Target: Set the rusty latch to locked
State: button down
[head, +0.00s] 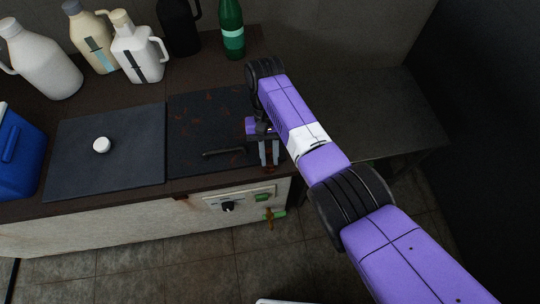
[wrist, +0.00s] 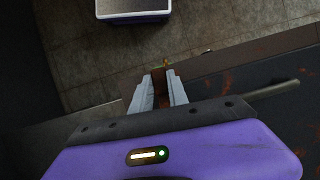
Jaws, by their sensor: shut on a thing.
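My gripper (head: 269,160) points down at the front right edge of the tank counter, by the rusty dark lid (head: 200,125) with its bar handle (head: 223,152). The rusty latch (head: 268,171) is a small brown piece at that edge, mostly hidden by the fingers. In the wrist view, my gripper (wrist: 160,88) has its two grey fingers closed on the brown latch (wrist: 158,78), one on each side. I cannot tell from these views whether the latch is set to locked.
Below the edge are a control panel with a black knob (head: 228,206) and a green-handled brass tap (head: 272,214). Several jugs, a green bottle (head: 231,30) and a blue container (head: 18,150) stand around the counter.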

aim_at(268, 153)
dwell(0.4)
jog(key=shift+w, duration=0.1)
jog(key=c, duration=1.3)
grip_release()
jog(key=v, duration=0.7)
jog(key=shift+a+r+b, duration=0.15)
jog(key=shift+r+b, duration=0.15)
jog(key=shift+r, duration=0.1)
